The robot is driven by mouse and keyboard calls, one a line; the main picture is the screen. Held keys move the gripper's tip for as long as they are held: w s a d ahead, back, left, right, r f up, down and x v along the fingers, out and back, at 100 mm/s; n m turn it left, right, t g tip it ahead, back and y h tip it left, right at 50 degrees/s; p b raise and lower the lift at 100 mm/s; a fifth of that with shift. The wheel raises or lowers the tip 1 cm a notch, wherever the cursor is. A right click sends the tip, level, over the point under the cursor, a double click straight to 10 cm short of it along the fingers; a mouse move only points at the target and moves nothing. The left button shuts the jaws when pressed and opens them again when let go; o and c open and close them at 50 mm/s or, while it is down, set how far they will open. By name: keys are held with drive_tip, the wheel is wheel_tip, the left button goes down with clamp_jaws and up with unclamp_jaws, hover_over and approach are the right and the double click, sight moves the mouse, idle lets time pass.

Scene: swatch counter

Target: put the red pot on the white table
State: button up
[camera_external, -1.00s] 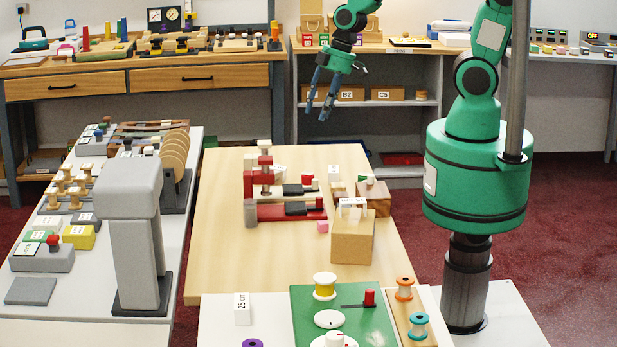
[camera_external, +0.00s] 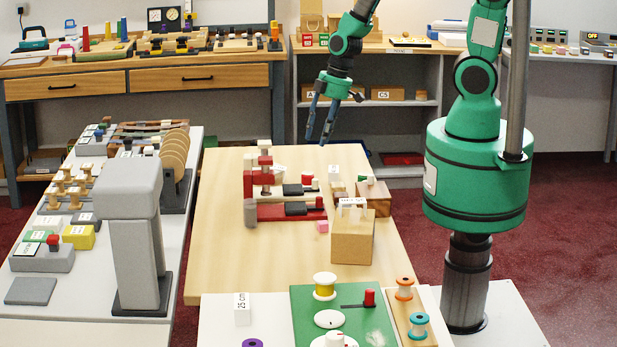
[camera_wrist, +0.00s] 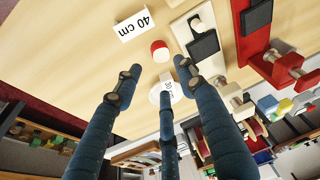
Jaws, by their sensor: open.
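A small red pot with a pale lower side (camera_wrist: 160,50) stands on the wooden table in the wrist view, beside a white "40 cm" card. In the external view a small red piece (camera_external: 307,179), which looks like the same pot, is beside a black-handled clamp. My gripper (camera_external: 318,139) is open and empty above the table's far part, fingers pointing down. In the wrist view its spread fingers (camera_wrist: 158,84) show just below the pot, apart from it. A white-topped table (camera_external: 221,313) is at the front; another pale table (camera_external: 189,228) is at left.
The wooden table (camera_external: 235,200) carries red and white clamps (camera_external: 285,212), a cardboard box (camera_external: 352,238) and a pink cube (camera_external: 322,226). The front table holds a green mat (camera_external: 306,302) and spools. A grey post (camera_external: 135,240) stands at left. The wooden table's left side is clear.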

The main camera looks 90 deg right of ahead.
drive_tip(key=b, duration=0.2)
hover_over(308, 175)
drive_tip(key=s, duration=0.2)
drive_tip(key=f, duration=0.6)
drive_tip(key=shift+d+f, duration=0.3)
drive_tip(key=shift+f, duration=0.1)
drive_tip(key=shift+b+x, duration=1.05)
drive_tip(key=shift+x, duration=1.6)
drive_tip(key=shift+w, duration=0.1)
drive_tip(key=shift+r, duration=0.1)
drive_tip(key=c, duration=1)
wheel_tip(308, 175, up, 10)
drive_tip(key=p, duration=0.4)
